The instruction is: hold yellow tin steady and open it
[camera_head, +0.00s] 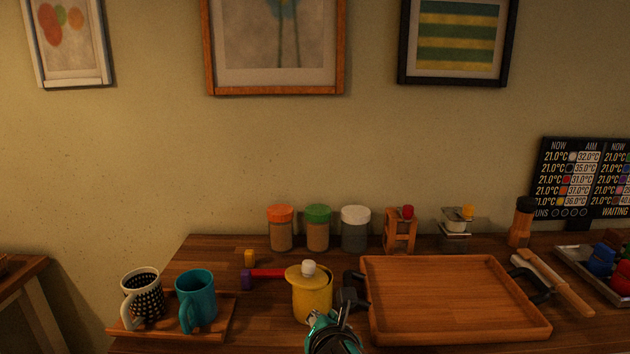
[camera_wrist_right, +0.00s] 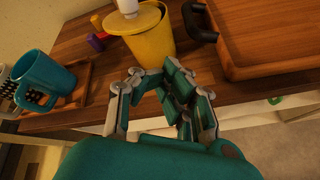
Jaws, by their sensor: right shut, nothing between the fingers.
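The yellow tin (camera_head: 312,299) stands upright on the wooden counter, left of the big tray. Its yellow lid (camera_head: 300,274) with a white knob (camera_head: 309,267) sits on top. In the right wrist view the tin (camera_wrist_right: 150,45) is just beyond my fingers, and its white knob (camera_wrist_right: 127,7) is cut by the top edge. My right gripper (camera_head: 335,318) is at the near right side of the tin, low by its base, shut and empty. It also shows in the right wrist view (camera_wrist_right: 152,76); whether it touches the tin is unclear. My left gripper is in neither view.
A wooden tray (camera_head: 440,335) with dark handles is close on the right. A small tray (camera_head: 222,325) with a teal mug (camera_head: 196,298) and a patterned mug (camera_head: 142,294) is on the left. Jars (camera_head: 318,230) line the wall.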

